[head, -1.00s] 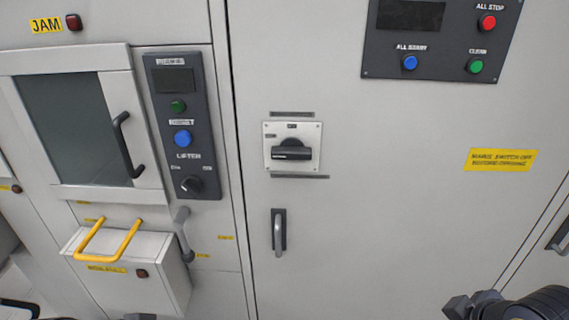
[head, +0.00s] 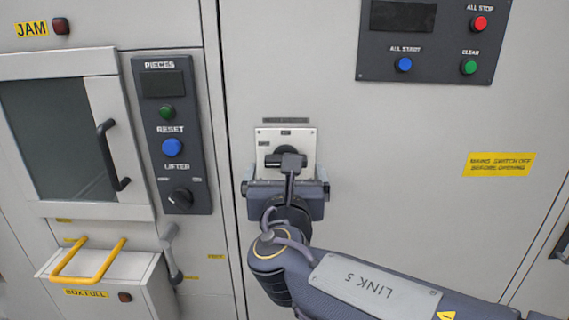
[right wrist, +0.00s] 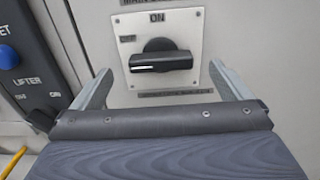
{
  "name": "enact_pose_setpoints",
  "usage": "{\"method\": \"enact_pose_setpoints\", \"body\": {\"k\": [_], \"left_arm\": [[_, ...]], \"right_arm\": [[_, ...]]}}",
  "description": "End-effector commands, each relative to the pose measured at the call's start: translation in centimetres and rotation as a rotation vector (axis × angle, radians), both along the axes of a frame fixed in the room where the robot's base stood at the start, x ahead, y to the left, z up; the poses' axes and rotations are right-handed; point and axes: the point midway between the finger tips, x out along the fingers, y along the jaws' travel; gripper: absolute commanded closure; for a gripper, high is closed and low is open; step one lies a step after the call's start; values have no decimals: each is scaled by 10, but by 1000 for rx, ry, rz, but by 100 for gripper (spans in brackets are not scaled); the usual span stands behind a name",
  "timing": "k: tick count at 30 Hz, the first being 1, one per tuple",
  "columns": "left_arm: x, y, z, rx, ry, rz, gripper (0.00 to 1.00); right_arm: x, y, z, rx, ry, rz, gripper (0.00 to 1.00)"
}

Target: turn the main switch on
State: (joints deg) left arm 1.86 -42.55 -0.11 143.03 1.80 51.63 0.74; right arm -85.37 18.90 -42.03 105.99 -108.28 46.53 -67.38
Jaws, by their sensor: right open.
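The main switch is a black rotary handle (right wrist: 160,62) on a pale square plate (right wrist: 190,30), mounted on the cabinet door. In the right wrist view the handle lies horizontal, with "ON" above it and another label at its upper left. Nothing is between the fingers except the view of the switch. My left gripper is out of view.
A dark panel (head: 385,66) with red, blue and green buttons is at the upper right. A control strip (head: 183,95) with a blue reset button and a lifter knob is to the left. A box with a yellow handle (head: 75,262) juts out at the lower left.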

Motion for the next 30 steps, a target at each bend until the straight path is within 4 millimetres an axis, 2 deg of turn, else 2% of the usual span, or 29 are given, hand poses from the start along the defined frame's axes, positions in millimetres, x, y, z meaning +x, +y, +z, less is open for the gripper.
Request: {"method": "enact_pose_setpoints", "body": {"k": [3,9,19,29,30], "left_arm": [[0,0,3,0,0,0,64],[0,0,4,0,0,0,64],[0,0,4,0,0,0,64],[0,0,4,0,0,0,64],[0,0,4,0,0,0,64]], "right_arm": [[20,-1,0,-3,1,-4,2],[40,-1,0,2,2,-2,2],[43,-1,-1,4,3,0,3],[43,-1,-1,4,3,0,46],[43,-1,-1,4,3,0,46]]}}
